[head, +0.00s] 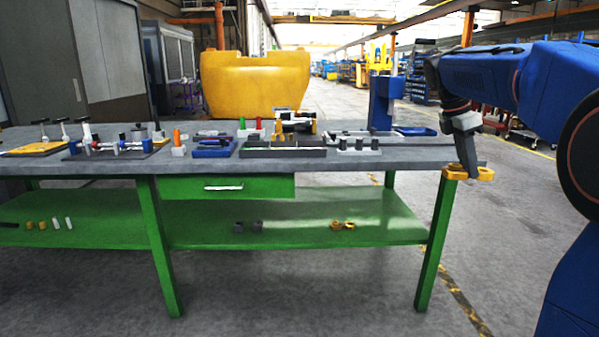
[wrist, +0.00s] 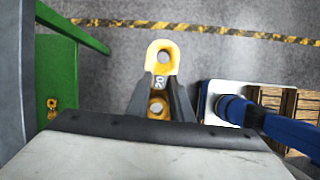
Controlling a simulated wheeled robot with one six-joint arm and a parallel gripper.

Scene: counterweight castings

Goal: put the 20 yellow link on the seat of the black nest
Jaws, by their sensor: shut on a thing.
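The yellow link (head: 483,174) is a flat piece with rounded ends. A long dark block (head: 284,148) lies near the bench's front edge. I cannot tell whether it is the black nest, and its seat cannot be made out from here.
The grey bench top (head: 420,158) carries blue trays, a white holder with dark pegs (head: 358,146) and a blue stand (head: 384,100). Other yellow links (head: 343,225) lie on the green lower shelf (head: 300,222). Floor right of the bench is open.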

